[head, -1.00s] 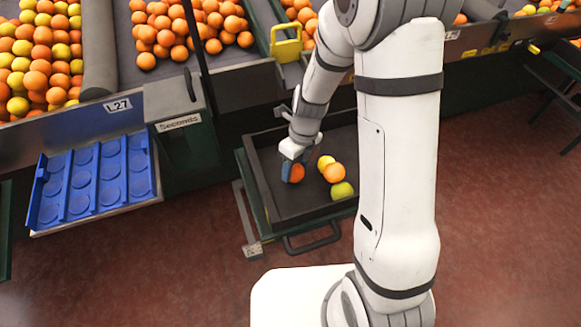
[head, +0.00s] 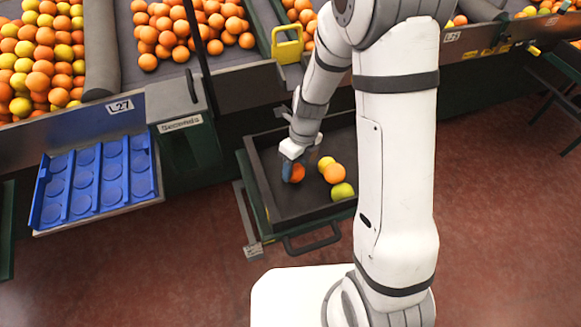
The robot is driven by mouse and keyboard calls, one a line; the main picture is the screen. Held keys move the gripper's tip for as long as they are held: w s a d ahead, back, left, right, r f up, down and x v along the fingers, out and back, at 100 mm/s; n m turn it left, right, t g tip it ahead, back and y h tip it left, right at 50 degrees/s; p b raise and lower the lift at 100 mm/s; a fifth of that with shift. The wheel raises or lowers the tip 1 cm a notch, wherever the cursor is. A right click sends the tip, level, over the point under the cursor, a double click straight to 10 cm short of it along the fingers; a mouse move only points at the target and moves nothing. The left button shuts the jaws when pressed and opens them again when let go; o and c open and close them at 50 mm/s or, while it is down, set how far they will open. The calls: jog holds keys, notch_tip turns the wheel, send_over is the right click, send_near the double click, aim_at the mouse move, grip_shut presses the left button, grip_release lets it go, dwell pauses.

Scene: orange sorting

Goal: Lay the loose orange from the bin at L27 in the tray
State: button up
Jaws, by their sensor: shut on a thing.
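My gripper (head: 289,171) reaches down into the dark bin and is shut on an orange (head: 298,174), which shows partly beside the fingers. I cannot tell whether this orange touches the bin floor. The bin (head: 258,168) stands low under the conveyor, right of the Seconds chute. The blue tray (head: 98,184) lies at the left below the L27 sign (head: 120,107). Its round hollows are all empty.
In the bin, a yellow fruit (head: 325,162), another orange (head: 334,174) and a yellow-green fruit (head: 342,191) lie right of my gripper. The Seconds chute (head: 182,125) with its post stands between tray and bin. Many oranges (head: 40,65) fill the conveyor behind. Red floor in front is clear.

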jog(key=shift+f, duration=0.55)
jog(key=o, duration=1.1)
jog(key=shift+o, duration=0.6)
jog(key=o, duration=0.4)
jog(key=shift+w, duration=0.1)
jog(key=shift+o, duration=0.2)
jog(key=shift+r, duration=0.15)
jog(key=shift+s+a+r+p+v, duration=0.1)
jog(key=shift+s+a+p+v, duration=0.1)
jog(key=shift+p+v, duration=1.1)
jog(key=shift+s+a+r+p+v, duration=0.1)
jog(key=shift+s+a+p+v, duration=0.15)
jog(key=shift+p+v, duration=1.05)
jog(key=shift+s+a+p+v, duration=0.15)
jog(key=shift+a+p+v, duration=0.05)
jog(key=shift+p+v, duration=1.05)
jog(key=shift+f, duration=0.1)
